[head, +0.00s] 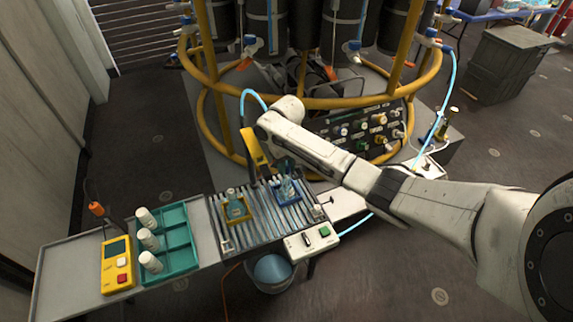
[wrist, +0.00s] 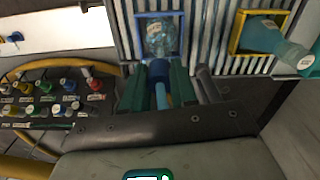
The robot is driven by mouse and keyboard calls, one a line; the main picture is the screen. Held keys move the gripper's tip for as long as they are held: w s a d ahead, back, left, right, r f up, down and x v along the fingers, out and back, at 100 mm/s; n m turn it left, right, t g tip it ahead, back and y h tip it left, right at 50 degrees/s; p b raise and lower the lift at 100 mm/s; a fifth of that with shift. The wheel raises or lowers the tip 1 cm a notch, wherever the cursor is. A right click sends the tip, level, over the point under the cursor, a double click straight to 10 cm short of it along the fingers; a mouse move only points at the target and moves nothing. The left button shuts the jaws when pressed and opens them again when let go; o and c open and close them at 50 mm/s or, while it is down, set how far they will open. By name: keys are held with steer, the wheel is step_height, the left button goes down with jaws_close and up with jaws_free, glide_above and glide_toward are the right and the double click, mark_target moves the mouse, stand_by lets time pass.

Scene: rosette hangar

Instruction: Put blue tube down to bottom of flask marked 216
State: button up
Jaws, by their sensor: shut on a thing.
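My gripper (wrist: 165,88) has its green fingers shut on the blue tube (wrist: 162,98), just at a dark blue collar in the wrist view. Past the fingers is a clear flask (wrist: 160,35) in a blue square frame; the tube's tip is hidden, so I cannot tell whether it is inside. In the head view this flask (head: 287,188) stands under my gripper, partly covered. The labels are too small to read. The blue tube (head: 246,95) arcs up behind my wrist.
Both frames sit on a slatted roller bed (head: 265,225). To its left are a teal tray (head: 180,262) with white bottles and a yellow control box (head: 117,262). A yellow-railed tank rig (head: 320,103) with a valve panel (head: 365,130) stands behind. A bucket (head: 272,270) is below.

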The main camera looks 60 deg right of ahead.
steer(key=shift+f, duration=0.45)
stand_by(0.3)
steer(key=o, duration=1)
steer(key=shift+o, duration=0.4)
steer(key=o, duration=0.5)
steer(key=shift+r, duration=0.1)
steer(key=shift+r+p, duration=2.95)
steer(key=shift+p, duration=0.15)
